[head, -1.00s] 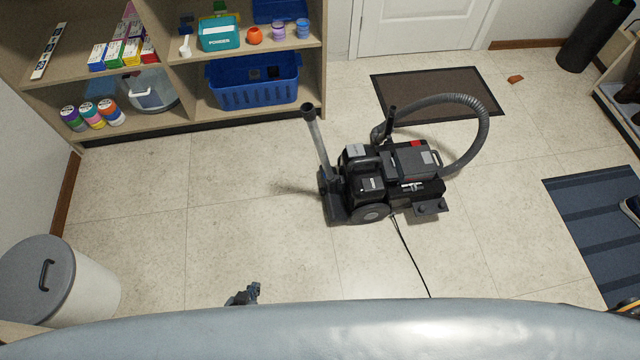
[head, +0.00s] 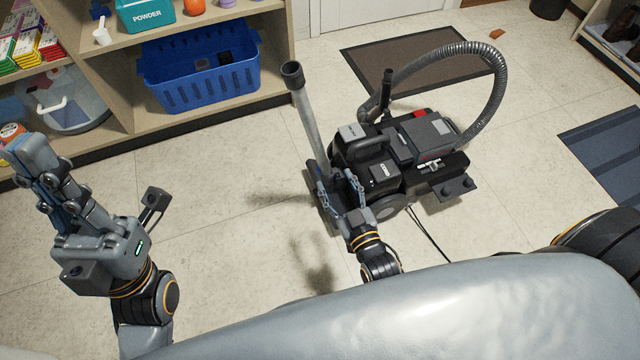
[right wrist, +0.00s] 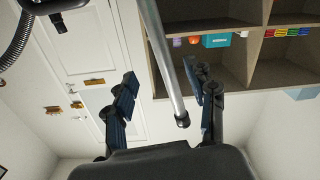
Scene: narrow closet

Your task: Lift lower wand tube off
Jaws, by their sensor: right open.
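The lower wand tube (head: 308,125) is a grey metal tube with a dark collar at its open top. It stands slightly tilted in the floor head at the left side of the black vacuum cleaner (head: 395,160). My right gripper (head: 340,190) is open, low beside the tube's lower part. In the right wrist view the tube (right wrist: 165,60) passes between the spread fingers of this gripper (right wrist: 160,98); I see no finger closed on it. My left gripper (head: 28,155) is raised at the far left, away from the tube; its fingers overlap in view.
A shelf unit (head: 190,122) with a blue basket (head: 205,85) stands behind and left of the tube. The ribbed hose (head: 478,62) arches over the vacuum's right side. A brown mat (head: 385,50) lies behind. A cord runs along the floor in front.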

